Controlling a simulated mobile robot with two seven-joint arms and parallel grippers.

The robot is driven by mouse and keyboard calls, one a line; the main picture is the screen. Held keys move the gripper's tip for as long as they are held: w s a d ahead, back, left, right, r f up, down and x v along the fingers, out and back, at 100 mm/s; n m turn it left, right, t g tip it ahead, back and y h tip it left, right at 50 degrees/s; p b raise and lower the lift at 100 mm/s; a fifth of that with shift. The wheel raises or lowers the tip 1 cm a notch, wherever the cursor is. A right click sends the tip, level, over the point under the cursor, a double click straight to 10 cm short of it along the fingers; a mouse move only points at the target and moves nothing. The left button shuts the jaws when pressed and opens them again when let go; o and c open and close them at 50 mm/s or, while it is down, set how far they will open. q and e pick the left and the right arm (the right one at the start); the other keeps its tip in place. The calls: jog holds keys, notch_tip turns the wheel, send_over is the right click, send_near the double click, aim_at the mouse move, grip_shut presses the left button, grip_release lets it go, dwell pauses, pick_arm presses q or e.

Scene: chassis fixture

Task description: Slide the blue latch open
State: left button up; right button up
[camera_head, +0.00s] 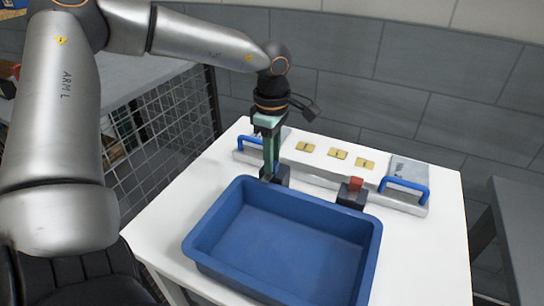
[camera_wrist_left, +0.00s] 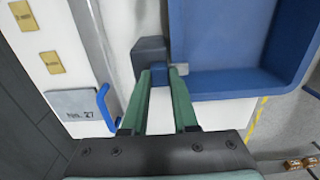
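The blue latch (camera_wrist_left: 160,74) shows in the left wrist view as a small blue piece beside a dark block (camera_wrist_left: 148,50). My left gripper (camera_head: 268,172), with green fingers, points down at that block on the white table. In the left wrist view its fingertips (camera_wrist_left: 164,78) lie on either side of the latch with no clear gap, so it looks shut on it. In the head view the fingers hide the latch. My right gripper is not in view.
A blue tray (camera_head: 207,243) stands in front, close to the blocks. Behind runs a chassis rail with blue handles (camera_head: 404,186) and brass plates (camera_head: 338,153). A second dark block (camera_head: 351,196) bears a red latch (camera_head: 356,184) on the right.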

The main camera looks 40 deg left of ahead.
pick_arm(q)
jog(key=shift+c, duration=1.4)
grip_shut()
jog(key=shift+w+a, duration=0.2)
jog(key=shift+w, duration=0.4)
jog(key=shift+w+a, duration=0.2)
jog(key=shift+w, duration=0.4)
jog(key=o, duration=0.9)
grip_release()
jog(key=shift+r, duration=0.1)
